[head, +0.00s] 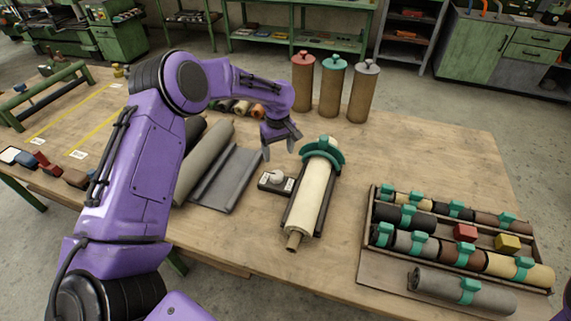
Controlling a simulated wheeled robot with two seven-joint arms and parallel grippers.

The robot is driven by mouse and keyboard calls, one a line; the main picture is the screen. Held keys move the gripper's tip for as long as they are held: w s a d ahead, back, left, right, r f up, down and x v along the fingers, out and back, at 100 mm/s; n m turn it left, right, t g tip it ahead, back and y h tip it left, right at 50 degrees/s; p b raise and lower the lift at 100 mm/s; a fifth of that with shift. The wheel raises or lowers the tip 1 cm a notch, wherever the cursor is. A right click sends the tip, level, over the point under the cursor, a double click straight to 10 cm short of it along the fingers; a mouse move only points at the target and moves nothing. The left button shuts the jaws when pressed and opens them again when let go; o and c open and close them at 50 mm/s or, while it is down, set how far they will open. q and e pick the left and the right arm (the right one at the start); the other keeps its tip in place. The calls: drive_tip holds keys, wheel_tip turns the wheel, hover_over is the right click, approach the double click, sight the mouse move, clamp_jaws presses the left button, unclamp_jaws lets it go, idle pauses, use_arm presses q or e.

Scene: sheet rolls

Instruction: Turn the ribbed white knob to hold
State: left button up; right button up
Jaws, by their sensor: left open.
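The ribbed white knob (277,176) sits on a small dark box (266,186) on the workbench, left of a cream roll in a cradle. Pale labels lie on the box beside the knob, too small to read, and I cannot tell which setting the knob points at. My left gripper (279,153) is open and empty above and just behind the knob, with its fingers pointing down. It appears apart from the knob. My right gripper is not in view.
A tray (367,235) of clamped rolls is at the right. The bench's back right is clear.

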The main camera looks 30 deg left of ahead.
sight(277, 174)
use_arm(q)
drive_tip(key=s+f, duration=0.1)
drive_tip(key=f, duration=0.1)
drive_tip(key=s+f+p, duration=0.1)
drive_tip(key=f, duration=0.1)
drive_tip(key=s+f+p, duration=0.1)
drive_tip(key=shift+f, duration=0.4)
drive_tip(key=f, duration=0.1)
drive_tip(key=w+f, duration=0.2)
drive_tip(key=shift+f, duration=0.35)
drive_tip(key=shift+s+r, duration=0.15)
drive_tip(key=shift+s, duration=0.05)
drive_tip(key=shift+s+r, duration=0.15)
drive_tip(key=shift+s, duration=0.05)
drive_tip(key=shift+c, duration=1.2)
drive_tip(key=c, duration=0.8)
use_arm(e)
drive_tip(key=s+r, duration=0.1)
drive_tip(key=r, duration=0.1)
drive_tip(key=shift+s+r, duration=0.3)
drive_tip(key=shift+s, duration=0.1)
